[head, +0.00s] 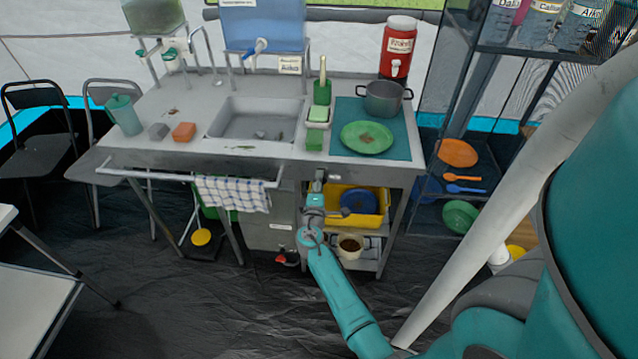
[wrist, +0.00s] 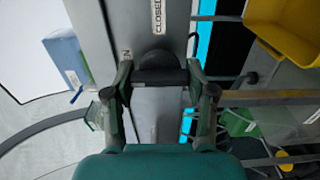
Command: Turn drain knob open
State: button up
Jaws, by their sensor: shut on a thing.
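The drain knob (wrist: 157,64) is a dark round knob on a grey metal panel (wrist: 161,112), seen in the wrist view. A label reading "CLOSED" (wrist: 157,16) is above it, and a small, partly hidden label (wrist: 126,53) is at its left. My gripper (wrist: 157,76) is shut on the knob, with one finger on each side. In the head view my gripper (head: 317,187) is at the front of the sink table (head: 275,153), under the counter edge. The knob cannot be made out there. I cannot tell exactly which way the knob points.
A yellow bin (head: 380,207) is on the shelf just right of my gripper. A checked towel (head: 232,194) hangs on a rail (head: 165,175) to the left. A small pot (head: 350,247) is on the lower shelf.

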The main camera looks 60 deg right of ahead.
jog(key=o, duration=1.2)
jog(key=shift+c, duration=0.2)
jog(key=v, duration=1.2)
jog(key=shift+f, duration=0.15)
jog(key=s+a+f+t+y, duration=0.25)
jog(key=s+a+y, duration=0.4)
jog(key=a, duration=0.55)
jog(key=s+a+f+t+y, duration=0.2)
jog(key=s+a+f+y, duration=0.4)
jog(key=a, duration=0.6)
jog(key=s+a+r+m+t+y, duration=0.1)
jog(key=s+a+r, duration=0.4)
jog(key=r, duration=0.5)
jog(key=s+a+r+m+t+y, duration=0.2)
jog(key=s+a+r, duration=0.3)
jog(key=s+r, duration=0.4)
jog(key=shift+r+m+y, duration=0.55)
jog(key=shift+r+m, duration=0.25)
jog(key=shift+r, duration=0.15)
